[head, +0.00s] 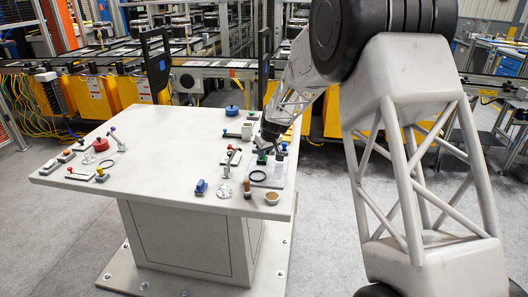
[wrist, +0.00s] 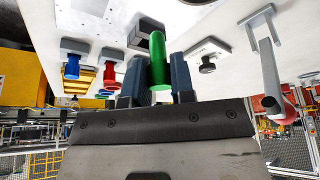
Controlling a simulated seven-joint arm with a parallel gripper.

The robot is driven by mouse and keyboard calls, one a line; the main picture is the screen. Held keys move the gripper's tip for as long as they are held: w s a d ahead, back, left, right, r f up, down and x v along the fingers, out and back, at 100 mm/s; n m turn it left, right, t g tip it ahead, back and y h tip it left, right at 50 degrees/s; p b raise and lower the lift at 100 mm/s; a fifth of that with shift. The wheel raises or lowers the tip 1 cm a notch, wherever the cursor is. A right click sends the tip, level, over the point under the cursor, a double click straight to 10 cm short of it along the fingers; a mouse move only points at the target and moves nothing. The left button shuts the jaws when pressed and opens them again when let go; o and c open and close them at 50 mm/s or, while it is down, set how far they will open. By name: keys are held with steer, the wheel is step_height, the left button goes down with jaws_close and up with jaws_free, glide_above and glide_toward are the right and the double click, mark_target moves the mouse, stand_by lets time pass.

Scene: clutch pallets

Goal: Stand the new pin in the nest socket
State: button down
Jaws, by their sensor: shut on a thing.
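The green pin (wrist: 157,62) stands between the two dark fingers of my gripper (wrist: 157,82) in the wrist view, and the gripper is shut on it. Its far end is close to a dark grey block with a recess (wrist: 146,32); I cannot tell whether the pin touches it or is inside it. In the head view my gripper (head: 270,138) is low over the right part of the table, and a green piece (head: 262,158) shows just below it. The arm and gripper partly hide this spot. I cannot tell for sure which part is the nest socket.
A lever fixture (head: 231,160) stands left of my gripper on the white table (head: 150,185). A black ring (head: 258,176), a blue piece (head: 201,187) and a tan bowl (head: 272,198) lie in front. Blue (wrist: 72,68) and red (wrist: 109,76) pegs show nearby. The table's middle is clear.

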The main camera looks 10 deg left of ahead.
steer(key=s+d+r, duration=0.1)
steer(key=s+d, duration=0.3)
steer(key=s, duration=0.6)
steer(key=shift+r, duration=0.15)
stand_by(0.6)
steer(key=shift+w+a+f, duration=0.25)
steer(key=shift+w+a, duration=0.7)
steer(key=shift+w, duration=1.55)
steer(key=shift+w+a+f, duration=0.25)
steer(key=shift+w+a, duration=0.7)
steer(key=shift+w, duration=1.5)
steer(key=shift+w+a+f, duration=0.25)
steer(key=shift+w+a, duration=0.7)
steer(key=shift+w, duration=1.55)
steer(key=shift+f, duration=1.75)
steer(key=shift+f, duration=0.1)
steer(key=c, duration=1)
jaws_free()
steer(key=shift+o, duration=0.2)
